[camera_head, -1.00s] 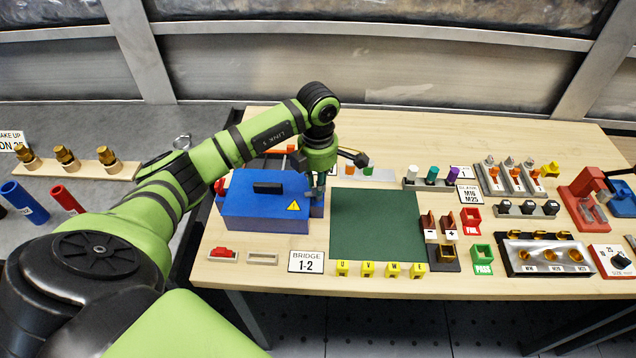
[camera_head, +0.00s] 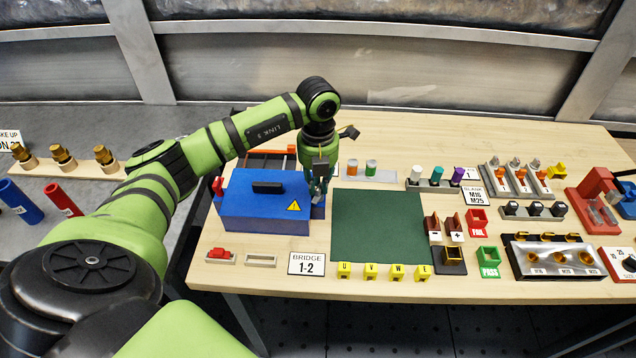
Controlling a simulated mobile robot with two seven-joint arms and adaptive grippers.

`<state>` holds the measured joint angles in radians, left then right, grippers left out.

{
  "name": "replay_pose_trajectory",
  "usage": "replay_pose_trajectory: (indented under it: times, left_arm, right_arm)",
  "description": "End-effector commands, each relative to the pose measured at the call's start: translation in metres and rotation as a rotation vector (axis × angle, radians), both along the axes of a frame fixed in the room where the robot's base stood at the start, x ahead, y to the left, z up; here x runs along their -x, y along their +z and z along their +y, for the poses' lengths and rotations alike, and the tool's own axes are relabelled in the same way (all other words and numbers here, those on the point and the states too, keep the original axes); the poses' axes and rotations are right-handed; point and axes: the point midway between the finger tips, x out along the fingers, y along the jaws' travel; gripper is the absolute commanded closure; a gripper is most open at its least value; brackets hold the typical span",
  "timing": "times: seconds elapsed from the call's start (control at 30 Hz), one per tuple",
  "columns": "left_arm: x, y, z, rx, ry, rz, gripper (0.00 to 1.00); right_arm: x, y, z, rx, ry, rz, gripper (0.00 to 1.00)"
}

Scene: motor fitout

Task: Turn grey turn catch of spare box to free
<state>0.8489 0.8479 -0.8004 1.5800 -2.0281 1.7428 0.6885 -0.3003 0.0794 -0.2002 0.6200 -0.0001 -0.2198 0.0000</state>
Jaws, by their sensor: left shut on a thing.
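The spare box appears to be the blue box (camera_head: 262,213) with a black handle (camera_head: 268,187) and a yellow warning triangle, at the left of the bench. My left gripper (camera_head: 319,193) points down at the right end of this box. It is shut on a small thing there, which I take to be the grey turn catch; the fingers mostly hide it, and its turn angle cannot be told. My right gripper is out of view.
A dark green mat (camera_head: 378,231) lies right of the box. A BRIDGE 1-2 card (camera_head: 306,263) and a red part (camera_head: 220,254) lie in front. An orange-edged tray (camera_head: 270,155) is behind. Coloured posts and fittings fill the right side.

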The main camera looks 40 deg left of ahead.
Motion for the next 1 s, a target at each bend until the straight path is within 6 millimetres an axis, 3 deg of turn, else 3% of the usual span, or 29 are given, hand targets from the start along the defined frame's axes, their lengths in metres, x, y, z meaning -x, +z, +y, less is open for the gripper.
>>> replay_pose_trajectory:
  times: [0.5,1.0]
  left_arm:
    - [0.0012,-0.0008,-0.0009,0.0,0.33,-0.001,1.0]
    - [0.0013,-0.0004,-0.0005,0.0,0.39,-0.001,1.0]
  right_arm:
    - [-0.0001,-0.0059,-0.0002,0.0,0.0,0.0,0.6]
    - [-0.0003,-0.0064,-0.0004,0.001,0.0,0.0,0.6]
